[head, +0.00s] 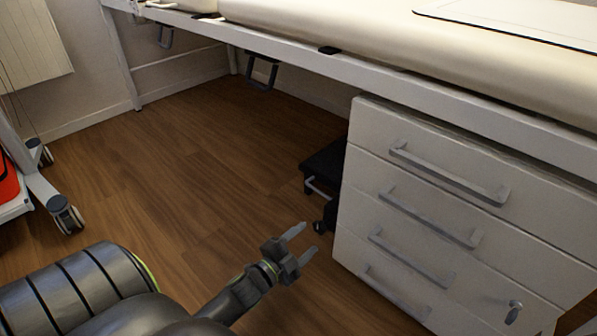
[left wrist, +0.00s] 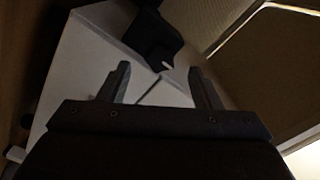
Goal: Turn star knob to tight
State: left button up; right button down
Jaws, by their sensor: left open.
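My left gripper (head: 310,239) is open and empty, low in front of the left side of the white drawer cabinet. In the left wrist view its two fingers (left wrist: 160,68) stand apart. A dark, lobed thing (left wrist: 153,38), likely the star knob, lies beyond the fingertips against a pale surface, with a small light tip at its lower edge. A small black part (head: 325,224), perhaps the same knob, shows just beyond my fingertips in the head view. No contact with the fingers can be made out. Its exact shape and turn are too dark to tell. My right gripper is not in view.
The white drawer cabinet (head: 440,150) with grey handles and a key stands close on the right, under a padded couch (head: 330,22). A black item (head: 325,168) sits beside the cabinet. A wheeled stand (head: 45,190) is at left. The wooden floor between is clear.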

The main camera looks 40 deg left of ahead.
pick_arm(q)
jog(key=s+p, duration=0.4)
jog(key=s, duration=0.7)
jog(key=d+r+n+t+h+p, duration=0.1)
jog(key=d+r+t+p, duration=0.2)
jog(key=r, duration=1.3)
jog(key=w+d+r+n+t+h+p, duration=0.1)
jog(key=d+r+t+h+p, duration=0.1)
jog(key=r, duration=1.4)
jog(key=d+t+p, duration=0.1)
jog(key=t+p, duration=0.1)
jog(key=p, duration=0.1)
jog(key=shift+w+d+n+t, duration=0.15)
jog(key=shift+d+n+t, duration=0.15)
jog(key=shift+d, duration=0.05)
jog(key=shift+r, duration=0.1)
